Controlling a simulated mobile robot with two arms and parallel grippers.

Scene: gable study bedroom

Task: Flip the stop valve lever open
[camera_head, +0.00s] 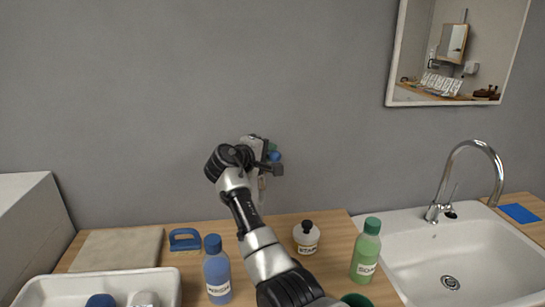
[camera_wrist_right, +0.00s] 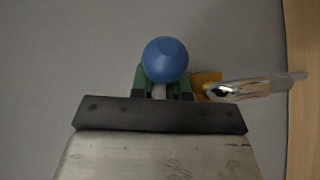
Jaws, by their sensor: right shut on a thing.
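The stop valve is at the grey wall, largely hidden behind my right arm in the head view. In the right wrist view, its chrome body (camera_wrist_right: 250,88) lies to the right of the lever, with a yellow-orange part (camera_wrist_right: 205,80) beside it. The lever's blue round knob (camera_wrist_right: 165,60) shows between the green fingertips; a bit of blue also shows in the head view (camera_head: 275,156). My right gripper (camera_wrist_right: 163,88) is shut on the lever at this knob. The lever's shaft is mostly hidden. My left gripper is in neither view.
A white tray (camera_head: 60,287) is at left, a sink (camera_head: 465,250) at right. The wall around the valve is clear.

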